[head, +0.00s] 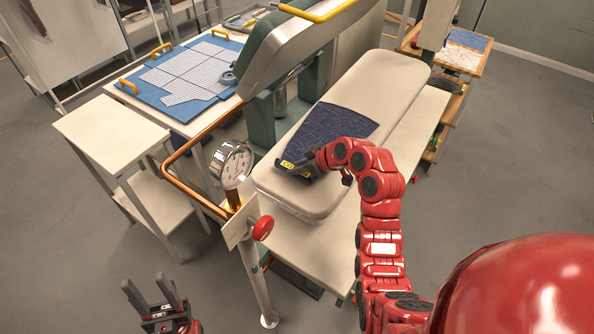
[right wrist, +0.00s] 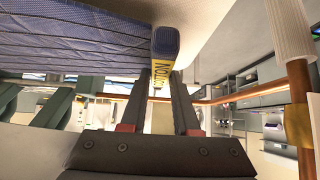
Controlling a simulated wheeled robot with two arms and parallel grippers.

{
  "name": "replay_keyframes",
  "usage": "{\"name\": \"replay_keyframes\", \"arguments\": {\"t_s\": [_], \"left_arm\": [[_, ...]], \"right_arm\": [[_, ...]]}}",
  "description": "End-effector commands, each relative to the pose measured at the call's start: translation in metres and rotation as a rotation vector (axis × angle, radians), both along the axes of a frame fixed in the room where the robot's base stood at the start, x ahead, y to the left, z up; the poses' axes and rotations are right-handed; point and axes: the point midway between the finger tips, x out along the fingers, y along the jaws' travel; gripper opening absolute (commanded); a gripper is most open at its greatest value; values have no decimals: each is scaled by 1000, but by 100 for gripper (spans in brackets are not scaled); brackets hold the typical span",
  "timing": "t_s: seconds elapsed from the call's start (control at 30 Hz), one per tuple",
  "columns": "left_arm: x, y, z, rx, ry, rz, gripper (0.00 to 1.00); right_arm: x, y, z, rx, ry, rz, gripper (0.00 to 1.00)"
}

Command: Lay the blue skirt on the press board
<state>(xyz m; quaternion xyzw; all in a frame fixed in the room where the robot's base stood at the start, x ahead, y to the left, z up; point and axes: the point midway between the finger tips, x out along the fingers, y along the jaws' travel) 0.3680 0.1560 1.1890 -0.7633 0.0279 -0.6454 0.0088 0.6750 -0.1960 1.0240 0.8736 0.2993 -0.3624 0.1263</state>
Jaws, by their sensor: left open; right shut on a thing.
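The blue skirt (head: 345,122) lies on the cream padded press board (head: 385,82), its wide end toward the board's middle. Its narrow, darker waistband end with a yellow label (head: 287,165) is toward the near left. My right gripper (head: 308,166) is shut on the skirt at this end, low over the board, and partly hides it. In the right wrist view, the skirt (right wrist: 75,40) spreads to the left and the labelled band (right wrist: 165,50) is at the fingertips (right wrist: 164,85). My left gripper (head: 155,294) is open and empty, low at the bottom left, away from the board.
The raised press head (head: 300,45) stands over the board's back side. A pressure gauge (head: 232,165) and copper rail (head: 185,155) stand at the near left. A white side table (head: 110,130) and a table with a blue mat (head: 145,85) are left. Floor is clear at right.

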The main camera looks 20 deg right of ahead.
Motion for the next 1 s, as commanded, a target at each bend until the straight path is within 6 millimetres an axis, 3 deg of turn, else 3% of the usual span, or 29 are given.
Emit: {"name": "replay_keyframes", "arguments": {"t_s": [0.2,0.43,0.47,0.6,1.0], "left_arm": [[0,0,29,0,0,0,50],[0,0,26,0,0,0,50],[0,0,25,0,0,0,50],[0,0,25,0,0,0,50],[0,0,22,0,0,0,50]], "right_arm": [[-1,2,-27,3,5,1,0],[0,2,-35,0,-1,1,0],[0,2,-35,0,-1,1,33],[0,2,-35,0,-1,1,58],[-3,-2,-32,0,-4,-1,59]]}}
